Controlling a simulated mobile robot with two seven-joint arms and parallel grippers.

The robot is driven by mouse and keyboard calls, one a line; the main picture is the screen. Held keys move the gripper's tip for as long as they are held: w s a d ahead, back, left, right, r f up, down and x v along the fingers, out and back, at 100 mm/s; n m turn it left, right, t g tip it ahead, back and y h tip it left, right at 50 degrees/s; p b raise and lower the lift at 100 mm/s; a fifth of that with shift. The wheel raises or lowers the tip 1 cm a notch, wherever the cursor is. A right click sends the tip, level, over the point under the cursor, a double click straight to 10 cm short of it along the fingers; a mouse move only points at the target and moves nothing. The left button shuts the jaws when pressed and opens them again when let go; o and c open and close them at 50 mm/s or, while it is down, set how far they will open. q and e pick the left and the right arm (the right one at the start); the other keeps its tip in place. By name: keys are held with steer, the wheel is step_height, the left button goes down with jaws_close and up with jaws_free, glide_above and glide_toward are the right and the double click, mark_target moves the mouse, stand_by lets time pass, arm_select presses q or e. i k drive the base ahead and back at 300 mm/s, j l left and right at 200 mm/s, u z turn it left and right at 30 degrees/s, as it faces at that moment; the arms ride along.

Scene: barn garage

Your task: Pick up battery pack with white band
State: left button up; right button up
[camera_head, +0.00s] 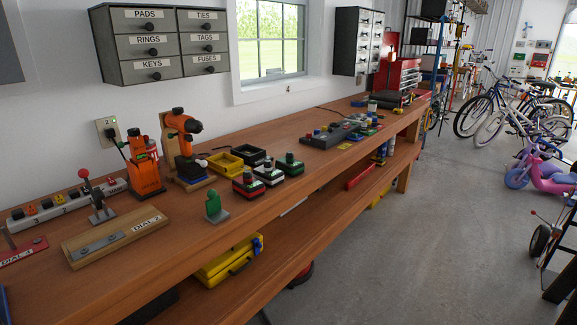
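The middle one is the battery pack with white band (269,175), dark with a pale band and a green top. The pack with a red band (249,187) is to its left and nearer. The pack with a green band (290,166) is to its right and farther. Neither of my grippers shows in the head view.
A green knob-like piece (214,208) stands nearer on the bench. Yellow and black trays (226,164) lie behind the packs. An orange drill (182,125) and an orange charger-like unit (142,170) stand left.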

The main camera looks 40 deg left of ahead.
mark_target(272, 177)
steer(key=i+u, duration=0.2)
steer(key=i, duration=0.2)
steer(key=i+l+u, duration=0.15)
steer(key=i, duration=0.2)
steer(key=i+l+u, duration=0.2)
steer(key=i, duration=0.2)
steer(key=i+l+u, duration=0.15)
steer(key=i+u, duration=0.25)
steer(key=i+l+u, duration=0.2)
steer(key=u, duration=0.2)
steer(key=i+l+u, duration=0.25)
steer(key=l+u, duration=0.15)
steer(key=i+l+u, duration=0.15)
steer(key=l+u, duration=0.25)
